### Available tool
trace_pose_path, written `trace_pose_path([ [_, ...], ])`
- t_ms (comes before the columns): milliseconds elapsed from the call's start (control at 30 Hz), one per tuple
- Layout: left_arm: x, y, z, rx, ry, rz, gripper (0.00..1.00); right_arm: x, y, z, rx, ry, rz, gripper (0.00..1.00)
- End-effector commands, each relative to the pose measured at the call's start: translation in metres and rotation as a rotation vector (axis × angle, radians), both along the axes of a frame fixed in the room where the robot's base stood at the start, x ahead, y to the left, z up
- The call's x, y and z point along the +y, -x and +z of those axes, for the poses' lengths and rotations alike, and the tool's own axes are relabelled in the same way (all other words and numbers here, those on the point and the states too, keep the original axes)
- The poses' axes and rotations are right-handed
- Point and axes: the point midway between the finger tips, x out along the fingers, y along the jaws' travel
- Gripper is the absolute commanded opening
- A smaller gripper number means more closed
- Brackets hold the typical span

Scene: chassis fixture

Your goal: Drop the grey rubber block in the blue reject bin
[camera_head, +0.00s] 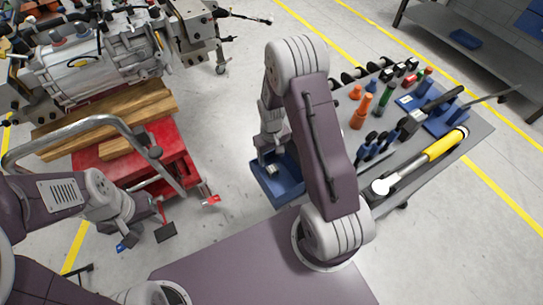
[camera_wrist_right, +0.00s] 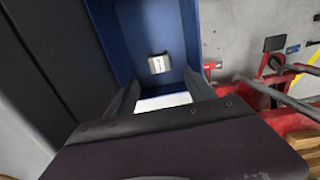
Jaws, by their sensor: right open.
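The blue reject bin (camera_head: 287,192) stands on the floor just left of the tool table in the head view, and fills the upper middle of the right wrist view (camera_wrist_right: 190,35). A small light grey block (camera_wrist_right: 159,64) with a pale mark lies inside it; it shows in the head view too (camera_head: 271,170). My right gripper (camera_wrist_right: 165,95) is open above the bin, its fingers apart and not touching the block. A white patch shows between the fingers. My left gripper (camera_head: 140,215) is beside the red cart, its fingers unclear.
A red cart (camera_head: 175,175) with a metal handle, wooden beams (camera_head: 100,120) and an engine-like assembly (camera_head: 95,65) stands at left. The grey tool table (camera_head: 470,135) at right holds screwdrivers, blue holders and a yellow-handled tool (camera_head: 430,155).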

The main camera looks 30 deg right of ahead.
Motion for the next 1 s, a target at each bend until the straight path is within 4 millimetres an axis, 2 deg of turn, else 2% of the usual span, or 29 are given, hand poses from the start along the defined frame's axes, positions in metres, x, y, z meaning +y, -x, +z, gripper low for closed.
trace_pose_path([
  [200, 0.000, 0.000, 0.014, 0.000, 0.000, 0.000, 0.36, 0.000, -0.002, 0.052, -0.006, 0.001, 0.000, 0.63],
  [400, 0.000, 0.000, 0.019, 0.000, 0.000, 0.000, 0.36, 0.000, -0.001, 0.080, -0.003, 0.001, 0.000, 0.63],
  [1000, 0.000, 0.000, 0.019, 0.000, 0.000, 0.000, 0.36, 0.000, -0.001, 0.083, -0.001, 0.000, 0.000, 0.63],
])
